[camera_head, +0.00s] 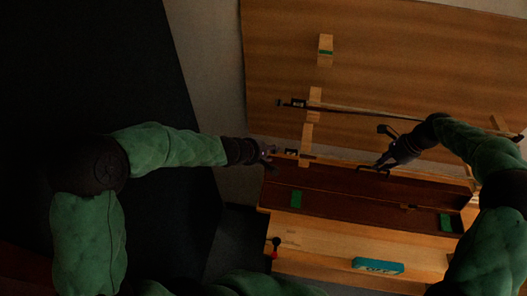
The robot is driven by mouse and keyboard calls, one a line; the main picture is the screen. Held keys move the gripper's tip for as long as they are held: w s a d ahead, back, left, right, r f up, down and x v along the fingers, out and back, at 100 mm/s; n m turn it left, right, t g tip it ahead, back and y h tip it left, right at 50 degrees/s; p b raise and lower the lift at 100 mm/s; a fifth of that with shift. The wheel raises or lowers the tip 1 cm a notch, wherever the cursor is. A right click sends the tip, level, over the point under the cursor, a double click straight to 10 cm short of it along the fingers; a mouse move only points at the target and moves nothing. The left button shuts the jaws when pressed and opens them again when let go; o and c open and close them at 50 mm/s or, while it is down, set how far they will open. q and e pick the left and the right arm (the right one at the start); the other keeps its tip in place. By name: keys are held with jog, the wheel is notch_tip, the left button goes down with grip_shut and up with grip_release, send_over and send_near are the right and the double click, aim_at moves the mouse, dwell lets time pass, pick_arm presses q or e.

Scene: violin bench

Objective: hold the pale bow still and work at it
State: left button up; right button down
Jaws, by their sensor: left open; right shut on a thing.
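The pale bow (338,161) lies in the front position of the bench, its dark frog end at the left near a wooden rest (306,139). My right gripper (380,165) is shut on its stick, near the middle of the bench. My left gripper (270,153) is open just left of the frog end. I cannot tell whether it touches the bow. A second, darker bow (390,112) lies further back on its own rests.
A long dark brown case (340,192) with green patches lies in front of the pale bow. A teal box (377,266) and a small red-and-black item (275,248) are at the front. A wooden block with a green stripe (325,49) stands at the back. The back board is mostly clear.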

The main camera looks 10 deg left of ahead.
pick_arm(q)
jog(key=v, duration=0.9)
jog(key=shift+s+a+r, duration=0.15)
jog(key=shift+s+a, duration=0.05)
jog(key=shift+s, duration=0.2)
jog(key=a+f+m+t+h, duration=0.3)
jog(key=a+f+m+h, duration=0.15)
jog(key=f+h, duration=0.2)
jog(key=x, duration=1.1)
jog(key=shift+d+f+m, duration=0.25)
jog(key=shift+f+m, duration=0.05)
jog(key=shift+m, duration=0.05)
jog(key=shift+w, duration=0.15)
grip_shut()
